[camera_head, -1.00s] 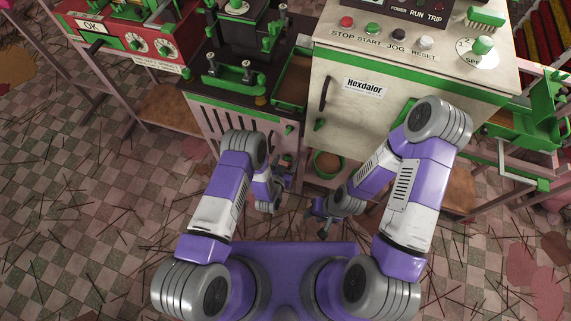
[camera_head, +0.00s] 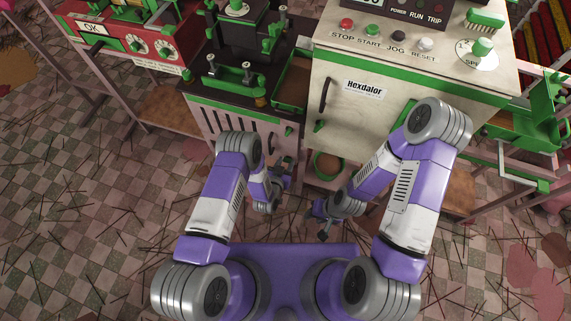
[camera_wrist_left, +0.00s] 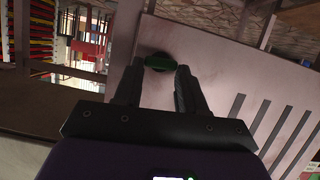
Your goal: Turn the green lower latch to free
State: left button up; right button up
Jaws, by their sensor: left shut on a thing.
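The green lower latch (camera_wrist_left: 158,62) is on the pale slotted door panel (camera_wrist_left: 215,65) in the left wrist view, between the fingertips of my left gripper (camera_wrist_left: 155,72). The gripper is shut on it. In the head view my left gripper (camera_head: 286,165) is at the lower right of the slotted panel (camera_head: 232,126), and it hides the latch. A small green knob (camera_head: 288,131) shows higher on the panel's right edge. My right gripper (camera_head: 318,226) hangs low over the floor, away from the panel; its jaw opening is too small to judge.
The white Hexdalor cabinet (camera_head: 370,110) stands right of the slotted unit, with a dark handle (camera_head: 326,94). A round green-rimmed container (camera_head: 328,166) sits low beneath it. A red machine (camera_head: 140,38) is at the upper left. The checkered floor (camera_head: 110,220) is littered with thin sticks.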

pick_arm(q)
jog(key=n+h, duration=0.2)
jog(key=n, duration=0.1)
jog(key=a+n+h, duration=0.1)
jog(key=shift+w+f+n+g, duration=0.15)
jog(key=shift+f+n+g, duration=0.1)
jog(key=shift+n+g, duration=0.05)
jog(key=shift+a+f+n+h, duration=0.1)
jog(key=shift+f+n+h, duration=0.15)
jog(key=shift+n+h, duration=0.85)
jog(key=shift+a+f+n+h, duration=0.15)
jog(key=shift+n+h, duration=0.35)
jog(key=shift+n, duration=1.1)
jog(key=shift+d, duration=0.1)
jog(key=o, duration=1.1)
jog(key=shift+c, duration=0.2)
jog(key=f+p+v, duration=0.1)
jog(key=p+v, duration=0.1)
jog(key=v, duration=0.5)
jog(key=shift+s+r, duration=0.25)
jog(key=shift+r, duration=0.15)
